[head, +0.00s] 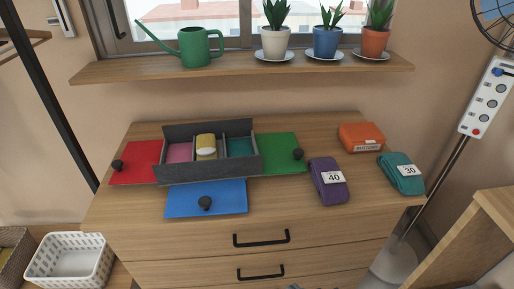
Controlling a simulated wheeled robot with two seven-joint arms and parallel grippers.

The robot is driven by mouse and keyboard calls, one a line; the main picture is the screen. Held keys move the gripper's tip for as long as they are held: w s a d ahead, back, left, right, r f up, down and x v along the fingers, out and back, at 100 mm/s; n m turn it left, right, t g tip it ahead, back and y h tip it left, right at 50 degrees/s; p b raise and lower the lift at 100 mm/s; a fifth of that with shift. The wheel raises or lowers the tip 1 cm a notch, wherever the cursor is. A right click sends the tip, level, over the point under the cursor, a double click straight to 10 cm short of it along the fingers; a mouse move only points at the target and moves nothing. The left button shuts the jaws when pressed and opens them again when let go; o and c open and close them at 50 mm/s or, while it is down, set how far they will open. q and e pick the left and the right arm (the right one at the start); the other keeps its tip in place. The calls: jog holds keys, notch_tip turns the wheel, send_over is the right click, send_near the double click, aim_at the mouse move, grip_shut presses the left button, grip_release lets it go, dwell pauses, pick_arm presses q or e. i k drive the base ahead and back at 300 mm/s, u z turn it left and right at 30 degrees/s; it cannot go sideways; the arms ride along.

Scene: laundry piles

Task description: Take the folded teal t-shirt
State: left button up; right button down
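The folded teal t-shirt (402,173) lies near the right end of the wooden dresser top, with a white tag reading 30 on it. A folded purple item (328,181) with a tag reading 40 lies to its left. A folded orange item (361,137) with a small white label lies behind them. The teal t-shirt is uncovered and apart from both. Neither of my grippers can be made out in the head view.
A grey divided box (208,171) holds pink, yellow and teal pieces. Red (140,168), blue (226,199) and green (280,149) flat sheets with dark round objects lie around it. A lamp-like pole (437,180) and wooden furniture (490,215) stand right of the dresser.

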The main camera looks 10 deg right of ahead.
aim_at(404, 176)
jog(key=k, duration=0.5)
jog(key=u, duration=0.75)
jog(key=i, duration=0.85)
jog(key=z, duration=2.45)
